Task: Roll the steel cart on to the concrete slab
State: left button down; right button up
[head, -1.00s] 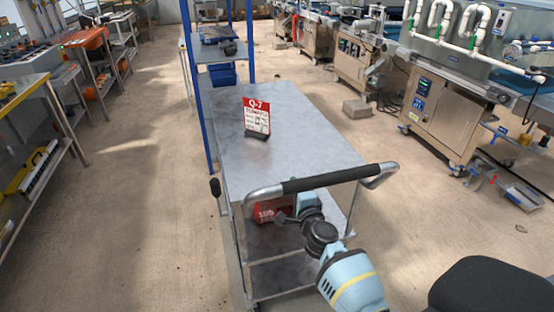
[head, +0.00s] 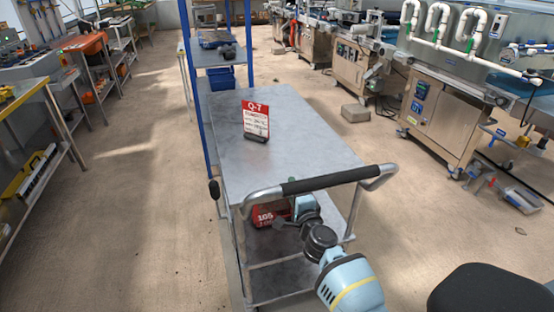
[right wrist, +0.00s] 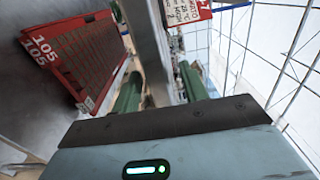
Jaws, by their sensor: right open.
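A red and white Q-7 sign (head: 256,120) stands on the top. My right gripper (head: 304,208) is below the handle, partly hidden. In the right wrist view its green fingers (right wrist: 162,90) are apart, with a grey steel part of the cart (right wrist: 148,40) ahead between them. I cannot tell whether they touch it. My left gripper is out of view. I cannot make out a separate concrete slab.
A red box marked 105 (head: 268,215) is on the cart's lower shelf. A blue-post rack with a blue bin (head: 222,78) stands beyond it. Benches line the left, machines (head: 440,110) the right. A grey block (head: 355,112) lies on the floor. The left aisle is clear.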

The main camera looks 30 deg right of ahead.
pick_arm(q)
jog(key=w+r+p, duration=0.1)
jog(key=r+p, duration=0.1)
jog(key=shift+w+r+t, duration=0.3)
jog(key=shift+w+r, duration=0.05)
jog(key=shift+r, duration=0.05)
pick_arm(e)
jog(key=v, duration=1.2)
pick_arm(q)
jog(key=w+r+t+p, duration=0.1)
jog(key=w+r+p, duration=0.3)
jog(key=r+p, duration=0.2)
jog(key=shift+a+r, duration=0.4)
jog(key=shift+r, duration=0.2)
pick_arm(e)
jog(key=s+a+f+n+g+y, duration=0.2)
jog(key=s+n, duration=0.5)
jog(key=s, duration=0.4)
jog(key=s+a+f+n+g+y, duration=0.2)
jog(key=s+a+f+n+g, duration=0.2)
jog(key=s+a+n, duration=0.3)
jog(key=s+a+f+n+g+y, duration=0.2)
jog(key=s+n, duration=0.6)
jog(key=s, duration=0.8)
notch_tip(320, 180, down, 3)
jog(key=a, duration=0.3)
jog(key=shift+s+r+n+g, duration=0.25)
jog(key=shift+s+n+g, duration=0.05)
jog(key=shift+s+g, duration=0.1)
